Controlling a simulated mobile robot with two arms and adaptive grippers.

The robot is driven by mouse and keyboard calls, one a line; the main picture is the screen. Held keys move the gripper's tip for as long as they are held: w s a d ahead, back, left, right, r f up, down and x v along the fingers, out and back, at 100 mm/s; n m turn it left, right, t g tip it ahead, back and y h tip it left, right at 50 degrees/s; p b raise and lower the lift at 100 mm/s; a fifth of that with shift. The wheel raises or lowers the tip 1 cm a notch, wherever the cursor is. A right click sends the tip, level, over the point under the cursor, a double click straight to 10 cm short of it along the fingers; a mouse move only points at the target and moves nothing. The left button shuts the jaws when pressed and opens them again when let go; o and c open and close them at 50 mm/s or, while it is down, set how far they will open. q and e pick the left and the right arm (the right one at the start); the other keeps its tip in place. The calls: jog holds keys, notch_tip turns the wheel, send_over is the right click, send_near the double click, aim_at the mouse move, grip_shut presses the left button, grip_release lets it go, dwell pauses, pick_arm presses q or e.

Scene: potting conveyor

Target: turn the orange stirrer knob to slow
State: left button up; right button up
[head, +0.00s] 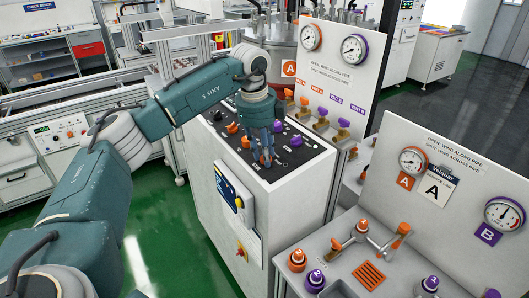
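My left gripper (266,161) points down over the dark top panel (307,151) of a white control cabinet. Its fingers are small and overlap, so I cannot tell whether they are open or shut, or whether they touch a knob. Orange knobs (232,127) stand on the panel to the left of the gripper, one of them (245,141) close beside it. Purple knobs (296,140) stand to its right. The labels are too small to read, so I cannot tell which orange knob is the stirrer or how it is set. My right gripper is not in view.
Behind the panel stands a white board with gauges (354,48) and a row of orange and purple valves (320,124). At front right are another gauge board (450,190) and a bench with an orange knob (297,260). Green floor (190,250) is clear at left.

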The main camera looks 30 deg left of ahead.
pick_arm(q)
jog(key=shift+m, duration=0.4)
jog(key=m, duration=0.4)
jog(key=shift+r, duration=0.1)
jog(key=shift+w+m, duration=0.1)
jog(key=shift+m, duration=1.8)
jog(key=o, duration=0.9)
jog(key=shift+o, duration=1.3)
